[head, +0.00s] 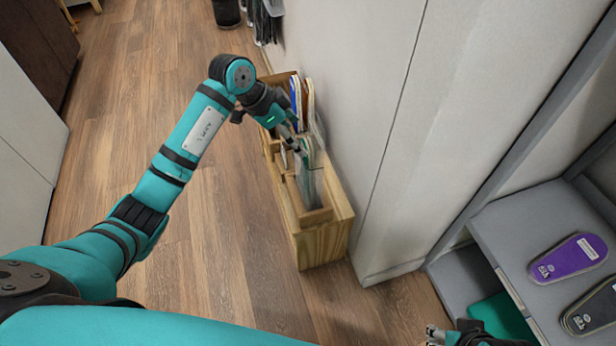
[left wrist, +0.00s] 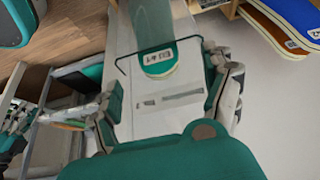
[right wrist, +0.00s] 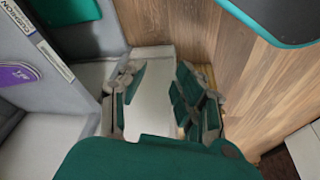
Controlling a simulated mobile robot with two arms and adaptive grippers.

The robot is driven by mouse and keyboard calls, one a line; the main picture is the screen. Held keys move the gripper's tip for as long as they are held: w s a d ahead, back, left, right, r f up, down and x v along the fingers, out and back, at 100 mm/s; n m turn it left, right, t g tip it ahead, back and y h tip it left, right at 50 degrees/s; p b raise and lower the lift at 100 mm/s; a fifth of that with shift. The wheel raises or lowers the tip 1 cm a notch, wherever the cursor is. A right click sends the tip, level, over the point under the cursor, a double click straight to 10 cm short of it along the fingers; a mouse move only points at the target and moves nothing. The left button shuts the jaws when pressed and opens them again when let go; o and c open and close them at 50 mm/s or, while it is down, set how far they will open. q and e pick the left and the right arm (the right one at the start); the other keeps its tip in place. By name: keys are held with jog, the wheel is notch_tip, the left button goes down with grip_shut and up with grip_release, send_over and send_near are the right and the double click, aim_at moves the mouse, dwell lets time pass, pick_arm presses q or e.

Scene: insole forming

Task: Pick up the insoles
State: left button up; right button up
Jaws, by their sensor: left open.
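A wooden rack (head: 325,240) stands on the floor against the wall, with upright insoles in its slots. A greenish insole (head: 308,152) stands near the rack's middle. It shows in the left wrist view with a dark green face and a label (left wrist: 158,58). My left gripper (head: 294,146) is over the rack at this insole. Its fingers are apart on either side of the insole's lower end; contact cannot be told. A blue insole (left wrist: 290,20) and an orange-edged insole (left wrist: 270,32) stand beside it. My right gripper (right wrist: 158,88) is open with no insole between its fingers, low right in the head view.
A grey shelf unit (head: 510,225) at the right holds a purple insole (head: 568,258) and a dark insole (head: 592,308). A green item (head: 502,315) lies lower inside it. A white wall (head: 350,110) rises close behind the rack. The wooden floor (head: 200,270) left of the rack is clear.

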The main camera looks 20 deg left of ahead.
aim_at(304, 146)
pick_arm(q)
jog(key=shift+d+f, duration=0.15)
jog(key=shift+f, duration=0.2)
jog(key=shift+w+d+f+b, duration=0.15)
jog(key=shift+d+f+b, duration=0.15)
jog(key=shift+f+b, duration=0.25)
jog(key=x, duration=0.2)
jog(key=shift+w+d+f+b, duration=0.1)
jog(key=shift+w+f+b, duration=0.05)
jog(key=shift+f+b, duration=0.25)
jog(key=shift+d+f, duration=0.15)
pick_arm(e)
jog(key=w+a+r+t+y, duration=0.1)
jog(key=w+a+t, duration=0.1)
jog(key=w+t, duration=0.2)
jog(key=w, duration=0.2)
jog(key=shift+w+r, duration=0.2)
jog(key=shift+w, duration=0.2)
pick_arm(q)
jog(key=shift+c, duration=0.4)
pick_arm(e)
jog(key=shift+a, duration=0.1)
